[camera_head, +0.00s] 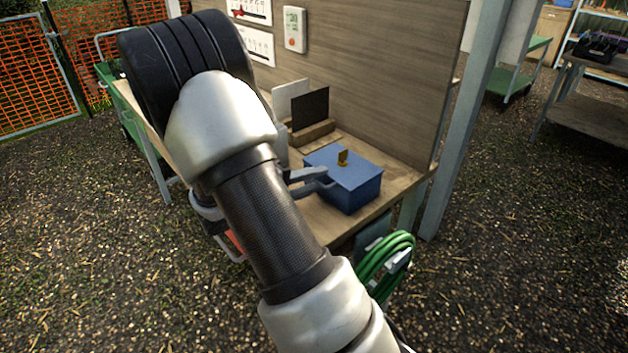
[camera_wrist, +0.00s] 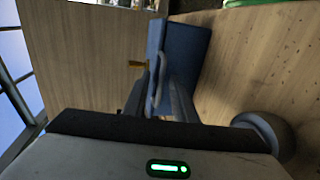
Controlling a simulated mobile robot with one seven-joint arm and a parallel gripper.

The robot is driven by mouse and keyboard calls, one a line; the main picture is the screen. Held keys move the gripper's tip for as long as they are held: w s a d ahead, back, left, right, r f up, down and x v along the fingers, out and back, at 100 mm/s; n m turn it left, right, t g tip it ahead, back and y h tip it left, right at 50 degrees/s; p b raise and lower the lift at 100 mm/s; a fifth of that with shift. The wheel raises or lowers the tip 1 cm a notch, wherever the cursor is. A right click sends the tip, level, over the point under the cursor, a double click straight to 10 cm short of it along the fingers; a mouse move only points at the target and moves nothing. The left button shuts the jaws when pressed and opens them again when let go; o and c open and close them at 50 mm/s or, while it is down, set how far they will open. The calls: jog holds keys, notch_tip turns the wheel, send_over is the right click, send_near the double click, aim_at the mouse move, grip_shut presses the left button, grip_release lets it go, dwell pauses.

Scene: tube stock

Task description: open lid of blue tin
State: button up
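A blue tin (camera_head: 352,199) sits on the wooden bench, and its flat blue lid (camera_head: 326,158) lies down on it.
The wooden bench (camera_head: 395,176) has a wooden back panel (camera_head: 390,80) behind the tin. A rack with a dark plate (camera_head: 310,108) and a white plate stands behind and left. A grey post (camera_head: 463,130) rises at right. A green coiled hose (camera_head: 385,262) hangs below the front edge.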

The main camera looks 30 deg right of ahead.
grip_shut()
